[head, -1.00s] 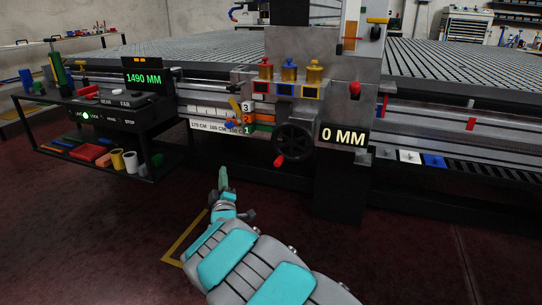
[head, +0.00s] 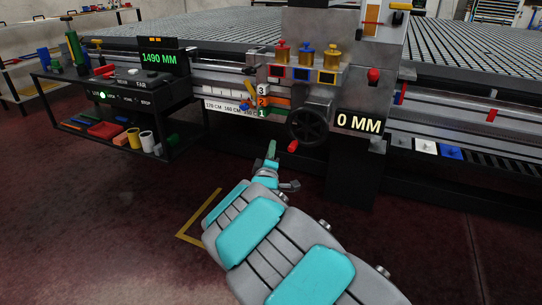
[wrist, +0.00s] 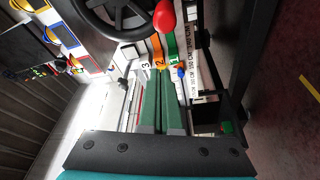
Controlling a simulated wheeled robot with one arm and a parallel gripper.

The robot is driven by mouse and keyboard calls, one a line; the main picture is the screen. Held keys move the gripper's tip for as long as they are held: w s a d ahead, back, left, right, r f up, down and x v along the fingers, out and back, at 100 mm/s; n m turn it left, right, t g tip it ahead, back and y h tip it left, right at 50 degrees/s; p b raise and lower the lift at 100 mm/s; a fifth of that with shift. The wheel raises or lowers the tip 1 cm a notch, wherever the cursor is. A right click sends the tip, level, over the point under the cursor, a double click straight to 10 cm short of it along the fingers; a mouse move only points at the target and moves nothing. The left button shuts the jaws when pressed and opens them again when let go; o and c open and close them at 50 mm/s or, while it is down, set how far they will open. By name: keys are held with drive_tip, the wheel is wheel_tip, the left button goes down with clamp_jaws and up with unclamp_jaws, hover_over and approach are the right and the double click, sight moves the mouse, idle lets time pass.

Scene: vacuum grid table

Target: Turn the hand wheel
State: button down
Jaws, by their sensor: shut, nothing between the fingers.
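The black hand wheel (head: 307,126) is on the front of the machine, left of the 0 MM display (head: 358,123). Its red handle (head: 293,146) sticks out at the lower left of the rim. In the wrist view the wheel (wrist: 98,27) is cut off by the top edge, with the red handle (wrist: 164,14) at its right. My gripper (head: 271,148) is shut and empty, just left of the red handle and apart from it in the picture. Its green fingers (wrist: 158,85) lie side by side in the wrist view, below the wheel and handle.
Numbered coloured strips (head: 262,102) and small levers sit left of the wheel. A black side shelf (head: 110,87) with a 1490 MM display (head: 164,58) and tools stands at the left. A red knob (head: 374,75) is above the 0 MM display. The floor in front is clear.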

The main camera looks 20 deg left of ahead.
drive_tip(key=shift+w+d+f, duration=0.3)
drive_tip(key=shift+w+d, duration=0.45)
drive_tip(key=shift+d, duration=0.05)
drive_tip(key=shift+w+d+f, duration=0.25)
drive_tip(key=shift+w+d, duration=0.45)
drive_tip(key=shift+d, duration=0.05)
drive_tip(key=shift+d+f+n+p, duration=0.25)
drive_tip(key=shift+d+n+p, duration=0.05)
drive_tip(key=shift+n, duration=0.4)
drive_tip(key=shift+s+d+f+n+g+b, duration=0.1)
drive_tip(key=shift+d+f+n+g+b, duration=0.25)
drive_tip(key=shift+n, duration=0.45)
drive_tip(key=shift+w+d+f+n+g+b, duration=0.1)
drive_tip(key=shift+d+n+g+b, duration=0.15)
drive_tip(key=shift+d+n, duration=0.45)
drive_tip(key=shift+s+d+f+n+g+b, duration=0.1)
drive_tip(key=shift+d+f+n+g+b, duration=0.25)
drive_tip(key=shift+n, duration=0.55)
drive_tip(key=shift+r, duration=0.1)
